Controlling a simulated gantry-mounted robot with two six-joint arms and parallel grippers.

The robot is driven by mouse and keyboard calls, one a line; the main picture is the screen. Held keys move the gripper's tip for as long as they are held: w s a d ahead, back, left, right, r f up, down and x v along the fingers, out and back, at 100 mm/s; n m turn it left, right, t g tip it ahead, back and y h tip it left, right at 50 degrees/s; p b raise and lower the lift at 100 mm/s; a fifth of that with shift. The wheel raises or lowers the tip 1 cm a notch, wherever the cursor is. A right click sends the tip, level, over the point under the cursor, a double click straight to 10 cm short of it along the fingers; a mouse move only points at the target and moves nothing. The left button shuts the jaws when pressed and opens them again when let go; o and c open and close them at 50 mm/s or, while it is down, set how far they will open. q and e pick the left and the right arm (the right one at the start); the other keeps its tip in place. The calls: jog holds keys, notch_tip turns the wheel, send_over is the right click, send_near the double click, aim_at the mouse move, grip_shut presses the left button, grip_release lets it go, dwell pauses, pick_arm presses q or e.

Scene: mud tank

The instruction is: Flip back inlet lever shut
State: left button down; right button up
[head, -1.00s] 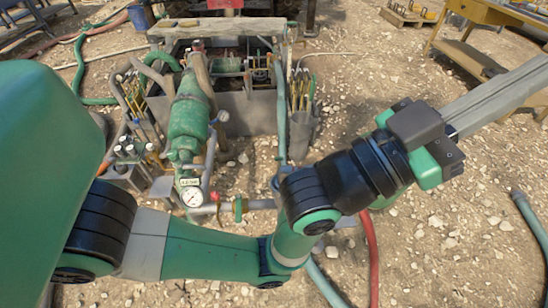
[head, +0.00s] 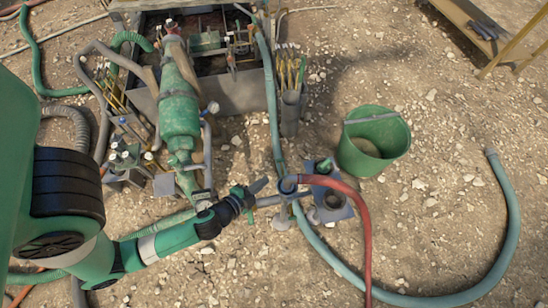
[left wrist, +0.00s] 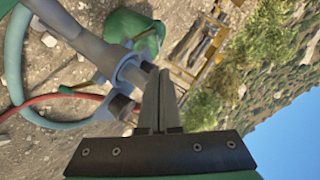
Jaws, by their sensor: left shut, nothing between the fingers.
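My left gripper (head: 258,187) is shut and empty, its fingers pointing right, just above the grey inlet pipe (head: 268,201) beside the round pipe fitting (head: 288,185). In the left wrist view the closed fingers (left wrist: 160,95) show close to the grey pipe and its ring flange (left wrist: 132,68). My forearm and gripper cover part of the pipe in the head view. My right gripper is not in view.
A green bucket (head: 374,139) stands to the right. A red hose (head: 366,235) and a teal hose (head: 505,215) curve over stony ground. A green cylinder (head: 180,110) and the mud tank (head: 230,92) stand behind. Open ground lies at right.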

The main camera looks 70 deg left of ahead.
pick_arm(q)
jog(key=shift+w+d, duration=0.1)
jog(key=b, duration=0.1)
send_over(282, 169)
jog(key=s+d, duration=0.2)
jog(key=d, duration=0.1)
notch_tip(282, 169, down, 5)
jog(key=shift+w+a+f+p, duration=0.15)
jog(key=shift+a+f, duration=0.2)
jog(key=shift+a, duration=0.25)
jog(key=shift+s+a+f+p, duration=0.15)
jog(key=shift+a+f, duration=0.15)
jog(key=shift+a, duration=0.25)
jog(key=shift+w+a+f+p, duration=0.15)
jog(key=shift+a+f, duration=0.2)
jog(key=shift+a, duration=0.25)
jog(key=shift+d, duration=0.1)
